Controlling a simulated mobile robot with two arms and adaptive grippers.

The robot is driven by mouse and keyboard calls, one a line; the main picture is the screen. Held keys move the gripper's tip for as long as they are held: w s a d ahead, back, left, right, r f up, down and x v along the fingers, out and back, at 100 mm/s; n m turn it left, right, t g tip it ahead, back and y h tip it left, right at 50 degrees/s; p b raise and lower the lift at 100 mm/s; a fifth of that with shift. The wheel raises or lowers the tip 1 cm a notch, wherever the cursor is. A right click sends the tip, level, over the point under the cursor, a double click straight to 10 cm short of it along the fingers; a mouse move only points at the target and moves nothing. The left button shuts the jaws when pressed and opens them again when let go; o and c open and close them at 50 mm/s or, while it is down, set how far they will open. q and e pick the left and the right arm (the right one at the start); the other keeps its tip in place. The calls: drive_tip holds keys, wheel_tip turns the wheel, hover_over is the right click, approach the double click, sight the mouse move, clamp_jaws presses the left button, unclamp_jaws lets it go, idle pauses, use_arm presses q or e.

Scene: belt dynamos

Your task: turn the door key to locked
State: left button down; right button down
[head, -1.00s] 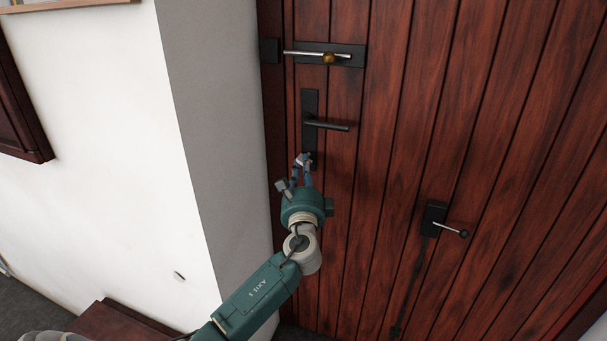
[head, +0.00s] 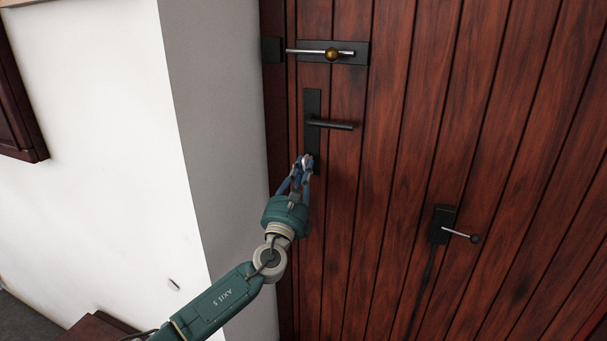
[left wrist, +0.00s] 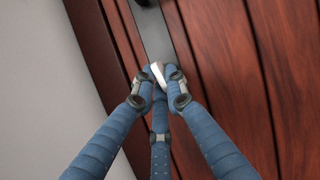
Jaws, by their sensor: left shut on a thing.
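The door (head: 400,150) is dark red wood with a black handle plate (head: 312,103) and lever handle (head: 331,124) near its left edge. My left gripper (head: 304,164) is at the lower end of this plate, below the lever. In the left wrist view its blue fingers (left wrist: 165,88) are closed together on a small light metal piece, the key (left wrist: 157,72), in front of the plate (left wrist: 158,38). The fingers hide most of the key, and I cannot tell its turn angle. My right gripper is not in view.
A sliding bolt (head: 315,51) with a brass knob (head: 332,54) is above the lever. A black fitting with a thin lever (head: 443,224) is lower right on the door. A white wall (head: 100,150) stands close on the left.

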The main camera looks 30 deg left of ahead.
use_arm(q)
drive_tip(key=shift+f+m+h, duration=0.15)
drive_tip(key=shift+m+h, duration=0.65)
drive_tip(key=shift+m, duration=0.5)
drive_tip(key=shift+m+b, duration=0.3)
drive_tip(key=c, duration=1.8)
unclamp_jaws()
drive_tip(key=shift+o, duration=0.2)
drive_tip(key=v, duration=1.2)
drive_tip(key=shift+a+f, duration=0.1)
drive_tip(key=shift+a, duration=0.05)
